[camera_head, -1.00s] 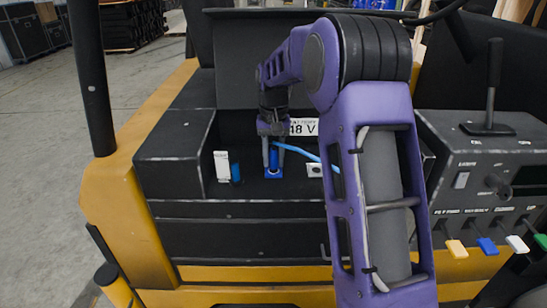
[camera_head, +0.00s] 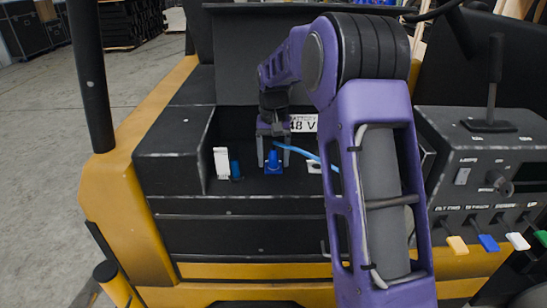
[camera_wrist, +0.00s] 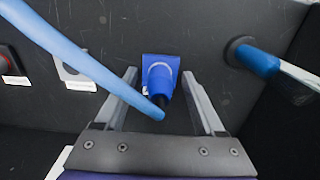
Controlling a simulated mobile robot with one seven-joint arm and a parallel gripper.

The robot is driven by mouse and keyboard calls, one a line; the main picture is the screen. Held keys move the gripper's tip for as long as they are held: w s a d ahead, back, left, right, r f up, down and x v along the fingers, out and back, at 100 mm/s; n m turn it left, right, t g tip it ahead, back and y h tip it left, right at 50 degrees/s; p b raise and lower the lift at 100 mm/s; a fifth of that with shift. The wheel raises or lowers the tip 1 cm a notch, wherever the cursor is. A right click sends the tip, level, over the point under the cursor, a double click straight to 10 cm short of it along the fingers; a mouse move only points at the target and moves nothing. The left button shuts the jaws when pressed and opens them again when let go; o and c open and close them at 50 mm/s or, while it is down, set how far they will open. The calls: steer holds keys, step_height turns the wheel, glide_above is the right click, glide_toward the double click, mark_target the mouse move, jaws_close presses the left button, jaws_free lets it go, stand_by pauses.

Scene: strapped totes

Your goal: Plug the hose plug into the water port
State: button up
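The blue hose plug (camera_head: 273,158) stands upright on the blue square water port (camera_head: 273,171) in the dark recess. In the wrist view the plug (camera_wrist: 161,80) sits over the port's plate (camera_wrist: 147,62), its blue hose (camera_wrist: 85,55) running to the upper left. Plug and port look in contact; how deep the plug sits is hidden. My gripper (camera_wrist: 160,86) is open, one finger on each side of the plug, with gaps showing between fingers and plug.
A grey round socket (camera_wrist: 72,70) and a red-and-black one (camera_wrist: 8,62) lie left of the port in the wrist view.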

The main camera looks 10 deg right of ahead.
step_height(320, 180, up, 17)
steer(key=shift+r+p, duration=0.2)
steer(key=shift+p, duration=0.2)
stand_by(0.5)
